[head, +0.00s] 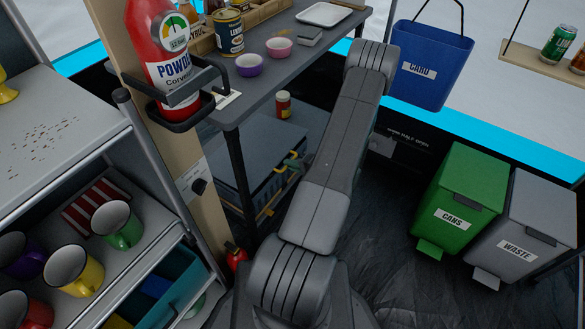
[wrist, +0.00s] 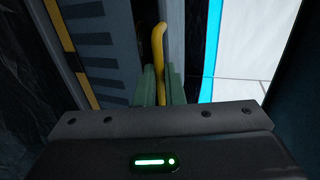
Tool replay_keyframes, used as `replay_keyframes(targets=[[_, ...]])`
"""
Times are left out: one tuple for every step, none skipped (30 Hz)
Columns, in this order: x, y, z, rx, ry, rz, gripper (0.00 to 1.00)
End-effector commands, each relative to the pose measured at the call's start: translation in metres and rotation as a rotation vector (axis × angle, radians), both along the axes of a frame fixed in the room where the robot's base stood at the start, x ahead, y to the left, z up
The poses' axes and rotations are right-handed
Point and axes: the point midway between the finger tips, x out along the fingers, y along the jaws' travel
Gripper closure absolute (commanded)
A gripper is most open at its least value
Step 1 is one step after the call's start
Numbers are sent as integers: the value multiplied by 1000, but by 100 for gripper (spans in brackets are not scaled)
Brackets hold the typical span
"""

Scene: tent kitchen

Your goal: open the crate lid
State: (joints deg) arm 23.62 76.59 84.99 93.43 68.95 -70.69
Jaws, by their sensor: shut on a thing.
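The crate (head: 258,190) is a grey-blue box on the low shelf under the table. Its flat lid (head: 255,140) appears to lie down on it, though my arm covers its right side. My gripper (head: 294,163) is at the crate's front right edge in the head view. In the wrist view, my green fingers (wrist: 161,80) are shut on a yellow handle (wrist: 158,38), one on each side of it. A grey slotted panel with a yellow-and-black edge (wrist: 90,45), probably part of the crate, fills the left of that view.
A small red jar (head: 283,106) stands behind the lid. The dark table (head: 300,65) above holds cups and a can. Its front leg (head: 240,175) stands left of my gripper. A shelf rack (head: 60,150) stands left; green (head: 462,200) and grey (head: 535,225) bins stand right.

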Motion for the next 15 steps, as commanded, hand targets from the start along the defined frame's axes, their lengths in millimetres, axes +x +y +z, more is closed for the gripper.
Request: replay_keyframes(targets=[[2, 2, 20, -29, 12, 2, 100], [3, 3, 27, -47, 23, 2, 100], [4, 5, 37, -73, 40, 2, 100], [5, 6, 44, -93, 52, 3, 100], [6, 8, 51, -113, 65, 4, 100], [8, 10, 60, -140, 83, 3, 100], [9, 12, 67, -160, 95, 3, 100], [11, 14, 74, -180, 109, 4, 100], [12, 17, 82, -205, 127, 2, 100], [14, 20, 88, -225, 139, 4, 100], [15, 22, 94, -244, 152, 4, 100], [17, 25, 101, -267, 167, 2, 100], [19, 27, 106, -284, 178, 3, 100], [21, 30, 111, -300, 189, 3, 100], [23, 33, 117, -321, 203, 2, 100]])
